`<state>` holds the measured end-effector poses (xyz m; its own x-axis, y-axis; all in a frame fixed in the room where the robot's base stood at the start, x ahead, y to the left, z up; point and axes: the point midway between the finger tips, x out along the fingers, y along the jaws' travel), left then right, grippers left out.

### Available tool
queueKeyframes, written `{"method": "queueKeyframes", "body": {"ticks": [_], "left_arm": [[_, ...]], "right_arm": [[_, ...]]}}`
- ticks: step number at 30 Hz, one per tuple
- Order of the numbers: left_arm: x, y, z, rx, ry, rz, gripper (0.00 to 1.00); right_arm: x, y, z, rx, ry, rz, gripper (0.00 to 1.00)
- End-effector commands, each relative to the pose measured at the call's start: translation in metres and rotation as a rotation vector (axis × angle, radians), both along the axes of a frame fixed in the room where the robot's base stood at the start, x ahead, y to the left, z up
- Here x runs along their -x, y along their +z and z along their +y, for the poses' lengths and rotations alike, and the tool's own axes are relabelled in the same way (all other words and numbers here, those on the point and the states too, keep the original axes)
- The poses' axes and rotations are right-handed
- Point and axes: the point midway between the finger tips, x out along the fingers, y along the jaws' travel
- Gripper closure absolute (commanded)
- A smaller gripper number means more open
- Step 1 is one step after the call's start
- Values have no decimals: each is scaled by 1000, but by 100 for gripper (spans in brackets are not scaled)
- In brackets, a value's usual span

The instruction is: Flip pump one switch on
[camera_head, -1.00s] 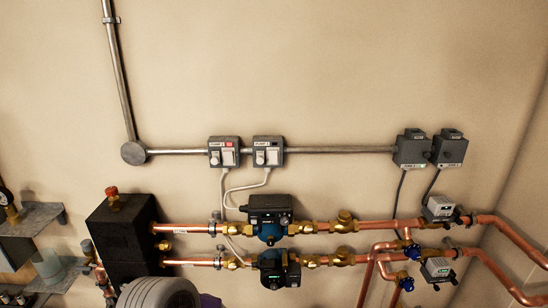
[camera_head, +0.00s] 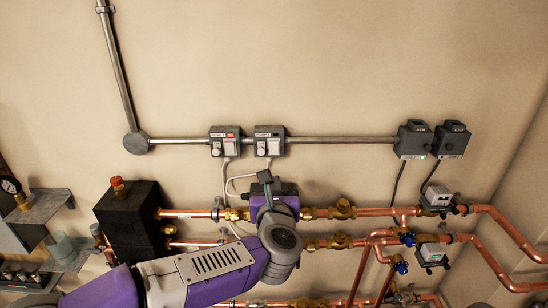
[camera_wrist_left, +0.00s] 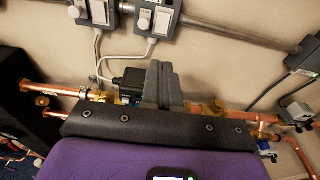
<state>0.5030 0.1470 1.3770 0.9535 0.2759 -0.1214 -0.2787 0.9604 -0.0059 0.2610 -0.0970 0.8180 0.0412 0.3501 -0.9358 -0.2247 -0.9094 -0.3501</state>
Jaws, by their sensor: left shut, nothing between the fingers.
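My left gripper (camera_head: 265,177) is shut and empty, pointing up below the pump two box and to the lower right of the pump one box. Its closed fingers also show in the left wrist view (camera_wrist_left: 163,80). My right gripper is not in view.
Copper pipes (camera_head: 375,212) with brass fittings run below the boxes, partly hidden by my left arm. A black block (camera_head: 130,225) stands at the left. White cables (camera_head: 228,178) hang from the boxes. Two grey control boxes (camera_head: 413,140) are at the right.

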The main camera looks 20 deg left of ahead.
Motion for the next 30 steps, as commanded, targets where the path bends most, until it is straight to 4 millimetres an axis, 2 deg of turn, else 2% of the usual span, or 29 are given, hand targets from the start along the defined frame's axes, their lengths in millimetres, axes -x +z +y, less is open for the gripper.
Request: {"method": "queueKeyframes", "body": {"ticks": [6, 10, 24, 30], "left_arm": [[-3, -1, 0, -3, -1, 2, 100], [-15, -2, 4, -5, -1, 4, 100], [-105, -13, 30, -7, -1, 4, 100], [-128, -17, 36, -6, -2, 4, 100]], "right_arm": [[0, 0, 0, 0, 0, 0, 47], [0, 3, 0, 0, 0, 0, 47], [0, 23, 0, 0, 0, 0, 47], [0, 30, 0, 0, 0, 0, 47]]}}
